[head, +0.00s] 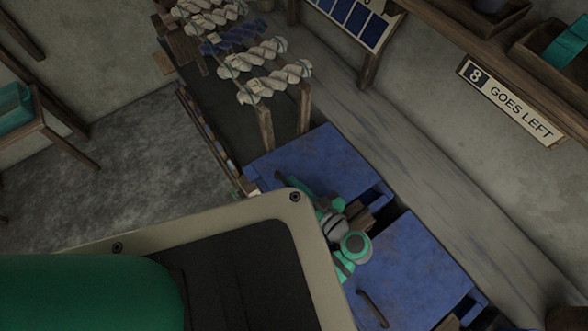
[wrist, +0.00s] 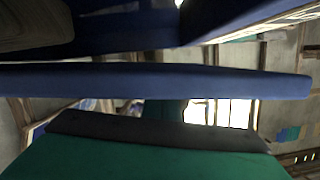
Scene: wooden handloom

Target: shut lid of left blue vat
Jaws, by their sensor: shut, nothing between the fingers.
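The left blue vat's lid (head: 318,160) is a broad blue panel in the middle of the head view. It looks nearly flat, but I cannot tell if it is fully down. A dark handle (head: 280,178) shows at its near edge. In the wrist view a long blue edge (wrist: 150,82) runs across close to the camera, probably part of a vat or lid. My gripper (wrist: 158,124) is at the bottom of the wrist view, shut and empty, just below that edge. In the head view my arm covers the lid's near right corner, and I cannot make out the fingertips.
A second blue lid (head: 415,262) with a dark handle (head: 372,308) lies to the right, across a dark gap. Twisted yarn skeins (head: 262,72) hang on a wooden rack behind the left vat. A sign (head: 510,102) reads "8 GOES LEFT". Open floor (head: 150,165) lies left.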

